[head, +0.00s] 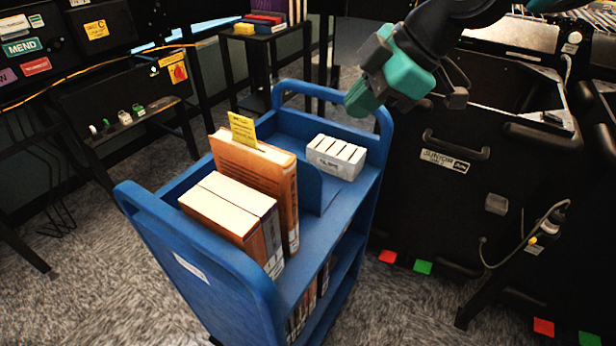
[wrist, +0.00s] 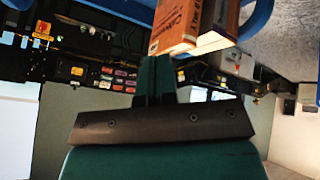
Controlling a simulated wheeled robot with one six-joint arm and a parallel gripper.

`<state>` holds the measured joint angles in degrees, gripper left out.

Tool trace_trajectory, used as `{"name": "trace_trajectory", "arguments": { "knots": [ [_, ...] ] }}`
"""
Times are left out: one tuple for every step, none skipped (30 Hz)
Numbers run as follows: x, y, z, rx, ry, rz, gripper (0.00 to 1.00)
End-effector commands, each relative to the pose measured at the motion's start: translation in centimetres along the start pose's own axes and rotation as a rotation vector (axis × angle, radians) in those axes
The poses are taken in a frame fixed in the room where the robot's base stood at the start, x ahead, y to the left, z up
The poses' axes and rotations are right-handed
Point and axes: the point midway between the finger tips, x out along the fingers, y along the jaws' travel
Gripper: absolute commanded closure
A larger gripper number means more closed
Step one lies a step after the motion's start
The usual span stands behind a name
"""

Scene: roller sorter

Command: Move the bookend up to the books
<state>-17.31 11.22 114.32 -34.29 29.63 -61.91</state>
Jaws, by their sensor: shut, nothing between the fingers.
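The blue bookend (head: 311,187) stands upright on the top shelf of a blue cart (head: 284,124). It is partly hidden behind the tall orange book (head: 258,180), which has a yellow slip in its top. I cannot tell whether bookend and book touch. Shorter books (head: 229,212) stand in front of the tall one. My gripper (head: 357,104) is shut and empty, above the cart's far right corner and apart from the bookend. In the wrist view its closed fingers (wrist: 155,75) show below an orange book (wrist: 186,24); the bookend cannot be made out there.
A white box (head: 336,157) sits on the shelf behind the bookend, to the right. The cart's raised blue end handles (head: 137,200) bound the shelf. A black machine (head: 460,190) stands close to the cart's right. Open carpet (head: 90,270) lies at left.

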Motion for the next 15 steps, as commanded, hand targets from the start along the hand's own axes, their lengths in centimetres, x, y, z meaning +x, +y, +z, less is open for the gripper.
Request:
{"name": "trace_trajectory", "arguments": {
  "knots": [
    [4.7, 1.1, 1.9, -0.126, 0.022, 0.017, 1.0],
    [6.3, 2.0, 2.2, -0.208, 0.034, 0.03, 1.0],
    [8.4, 3.1, 2.7, -0.314, 0.05, 0.049, 1.0],
    [9.8, 3.8, 3.0, -0.39, 0.059, 0.064, 1.0],
    [11.2, 4.5, 3.3, -0.462, 0.068, 0.079, 1.0],
    [12.9, 5.4, 3.6, -0.552, 0.078, 0.098, 1.0],
    [14.1, 5.9, 3.9, -0.614, 0.084, 0.112, 1.0],
    [15.1, 6.5, 4.0, -0.669, 0.089, 0.126, 1.0],
    [16.2, 7.0, 4.3, -0.735, 0.094, 0.142, 1.0],
    [16.9, 7.4, 4.4, -0.779, 0.096, 0.153, 1.0],
    [17.5, 7.7, 4.5, -0.815, 0.098, 0.163, 1.0],
    [18.1, 8.1, 4.6, -0.855, 0.1, 0.174, 1.0],
    [18.4, 8.3, 4.6, -0.878, 0.102, 0.179, 1.0],
    [18.7, 8.4, 4.6, -0.897, 0.102, 0.184, 1.0],
    [18.9, 8.6, 4.6, -0.913, 0.103, 0.189, 1.0]
  ]
}}
